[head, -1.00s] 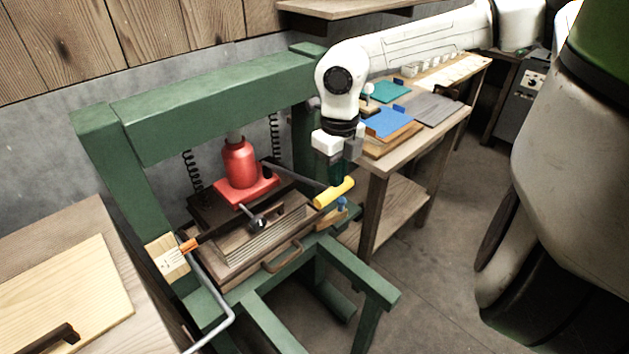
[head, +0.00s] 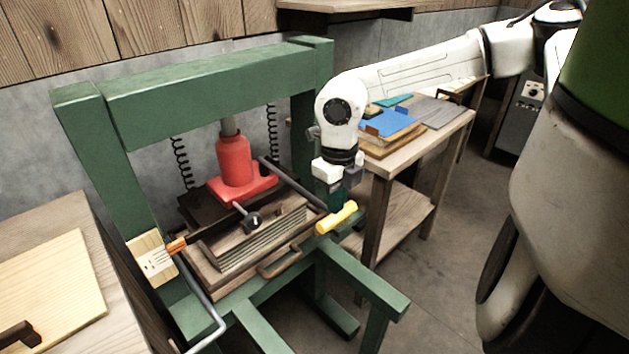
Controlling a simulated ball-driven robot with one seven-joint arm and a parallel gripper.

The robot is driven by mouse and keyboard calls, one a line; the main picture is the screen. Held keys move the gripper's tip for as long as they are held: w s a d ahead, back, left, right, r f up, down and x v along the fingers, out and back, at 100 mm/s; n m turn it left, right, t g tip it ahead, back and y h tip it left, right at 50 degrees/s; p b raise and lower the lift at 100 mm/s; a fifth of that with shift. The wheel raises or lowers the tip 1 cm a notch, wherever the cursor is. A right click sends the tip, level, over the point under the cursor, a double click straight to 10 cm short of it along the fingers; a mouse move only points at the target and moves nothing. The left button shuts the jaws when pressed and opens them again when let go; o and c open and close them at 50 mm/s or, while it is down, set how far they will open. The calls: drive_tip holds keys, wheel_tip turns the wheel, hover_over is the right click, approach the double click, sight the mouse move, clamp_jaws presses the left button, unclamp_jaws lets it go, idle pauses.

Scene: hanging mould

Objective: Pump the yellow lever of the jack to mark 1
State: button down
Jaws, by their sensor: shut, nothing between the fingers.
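The red jack (head: 235,162) stands inside the green press frame (head: 205,92), under its top beam. Its dark lever rod (head: 292,184) slopes down to the right and ends in the yellow lever handle (head: 337,218). My gripper (head: 337,203) is shut and empty, pointing down right above the yellow handle. Its tips seem to touch the handle's top, though a small gap cannot be ruled out. A pale scale card (head: 150,256) with an orange pointer (head: 176,245) is on the left post. Its marks are too small to read.
A dark knob (head: 253,221) sits in front of the jack, above a wooden stack with a handle (head: 279,263). A side table (head: 395,165) with blue and grey sheets stands close behind my gripper. A wooden bench (head: 50,270) is at lower left.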

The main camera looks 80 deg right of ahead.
sight(335, 220)
wheel_tip(335, 220, down, 6)
drive_tip(key=b, duration=0.4)
drive_tip(key=shift+r, duration=0.15)
wheel_tip(335, 220, up, 14)
drive_tip(key=p, duration=0.8)
wheel_tip(335, 220, down, 14)
drive_tip(key=b, duration=1.1)
drive_tip(key=shift+b, duration=0.3)
wheel_tip(335, 220, up, 14)
drive_tip(key=p, duration=0.9)
